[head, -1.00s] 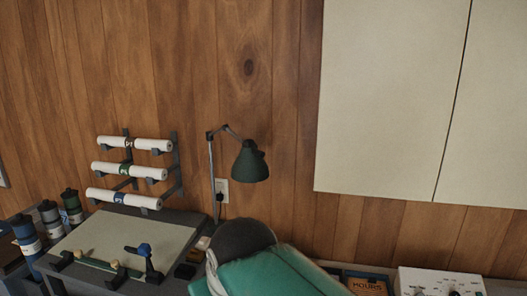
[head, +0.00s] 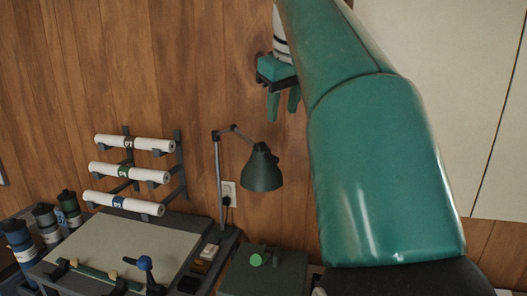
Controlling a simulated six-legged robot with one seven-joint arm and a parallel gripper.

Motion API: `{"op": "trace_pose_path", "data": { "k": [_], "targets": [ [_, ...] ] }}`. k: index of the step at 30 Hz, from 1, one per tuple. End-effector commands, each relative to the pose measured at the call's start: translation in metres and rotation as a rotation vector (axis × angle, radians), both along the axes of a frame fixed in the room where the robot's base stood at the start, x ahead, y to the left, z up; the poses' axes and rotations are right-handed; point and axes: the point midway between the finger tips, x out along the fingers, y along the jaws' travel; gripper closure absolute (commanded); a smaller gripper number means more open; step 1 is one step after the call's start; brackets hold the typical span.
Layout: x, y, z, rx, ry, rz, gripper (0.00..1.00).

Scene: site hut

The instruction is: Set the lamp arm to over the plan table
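The lamp has a dark green shade (head: 262,170) on a thin jointed arm (head: 234,130) that rises from a grey upright post. The plan table (head: 125,243) is a tilted board with a pale sheet, at the lower left. My gripper (head: 283,106) is above and slightly right of the lamp shade, fingers pointing down. Its two green fingers are apart with nothing between them. It does not appear to touch the lamp.
Three rolled plans (head: 134,143) rest on a wall rack behind the plan table. A dark green box (head: 263,274) with a light green knob sits below the shade. A pale cabinet (head: 470,100) is at the right.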

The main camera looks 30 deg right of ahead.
Motion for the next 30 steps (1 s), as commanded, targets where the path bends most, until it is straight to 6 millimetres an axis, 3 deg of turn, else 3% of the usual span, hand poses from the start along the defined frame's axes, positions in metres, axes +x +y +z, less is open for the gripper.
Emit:
{"op": "trace_pose_path", "data": {
  "k": [18,24,30],
  "targets": [
    [0.045,-0.016,-0.100,0.001,0.001,0.000,0.62],
    [0.054,-0.021,-0.118,0.000,0.000,0.001,0.62],
    [0.056,-0.021,-0.121,-0.001,-0.002,0.001,0.62]
  ]
}}
